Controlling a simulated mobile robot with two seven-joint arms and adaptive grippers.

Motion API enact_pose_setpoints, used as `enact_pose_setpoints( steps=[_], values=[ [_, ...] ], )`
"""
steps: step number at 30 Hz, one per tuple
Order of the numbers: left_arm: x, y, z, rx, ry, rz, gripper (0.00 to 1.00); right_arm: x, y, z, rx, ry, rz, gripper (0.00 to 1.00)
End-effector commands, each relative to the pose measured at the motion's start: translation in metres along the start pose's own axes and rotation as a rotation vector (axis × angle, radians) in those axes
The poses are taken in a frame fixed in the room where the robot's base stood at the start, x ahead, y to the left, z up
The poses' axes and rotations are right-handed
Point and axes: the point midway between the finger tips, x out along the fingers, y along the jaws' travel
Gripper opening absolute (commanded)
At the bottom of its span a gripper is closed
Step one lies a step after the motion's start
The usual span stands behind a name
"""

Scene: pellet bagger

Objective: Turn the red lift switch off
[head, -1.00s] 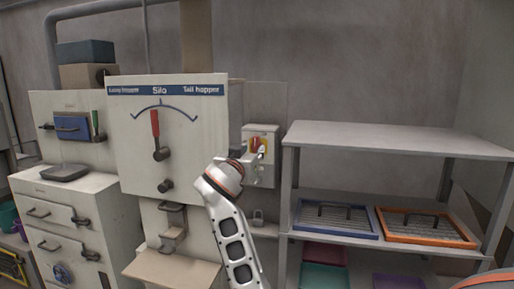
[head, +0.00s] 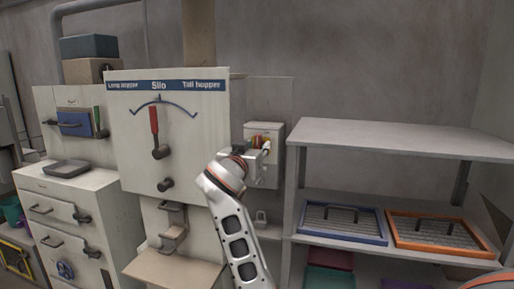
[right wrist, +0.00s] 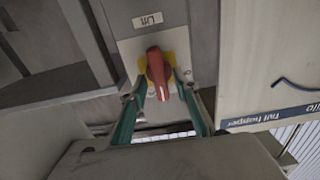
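The red lift switch (right wrist: 158,72) is a red handle on a yellow disc (right wrist: 172,62), set on a pale box under a "Lift" label (right wrist: 147,20) in the right wrist view. In the head view the switch box (head: 276,150) is on the wall right of the silo panel, with the switch partly hidden by my gripper. My right gripper (right wrist: 162,84) is at the switch, a finger on each side of the red handle. Narrow gaps seem to show between fingers and handle, so it looks open around it. My left gripper is not in view.
The silo panel (head: 195,120) with its red-handled pointer (head: 154,125) stands close left of my right arm. A grey shelf (head: 400,138) to the right holds a blue-framed tray (head: 383,239) and an orange-framed tray (head: 490,256). Drawers (head: 50,205) stand far left.

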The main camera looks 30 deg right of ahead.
Motion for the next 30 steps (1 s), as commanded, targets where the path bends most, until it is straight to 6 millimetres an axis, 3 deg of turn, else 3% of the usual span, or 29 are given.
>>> enact_pose_setpoints(
  steps=[2, 6, 19, 30],
  values=[
    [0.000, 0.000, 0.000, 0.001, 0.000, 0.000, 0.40, 0.000, 0.000, 0.000, 0.000, 0.000, 0.000, 0.31],
    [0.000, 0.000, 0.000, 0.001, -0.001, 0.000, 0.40, 0.000, 0.000, 0.000, 0.000, 0.000, 0.000, 0.00],
    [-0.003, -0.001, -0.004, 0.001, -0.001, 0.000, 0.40, 0.000, -0.001, -0.001, -0.046, 0.000, 0.000, 0.00],
    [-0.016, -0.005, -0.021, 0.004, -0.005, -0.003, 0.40, 0.000, -0.003, -0.002, -0.308, -0.002, 0.000, 0.00]
  ],
)
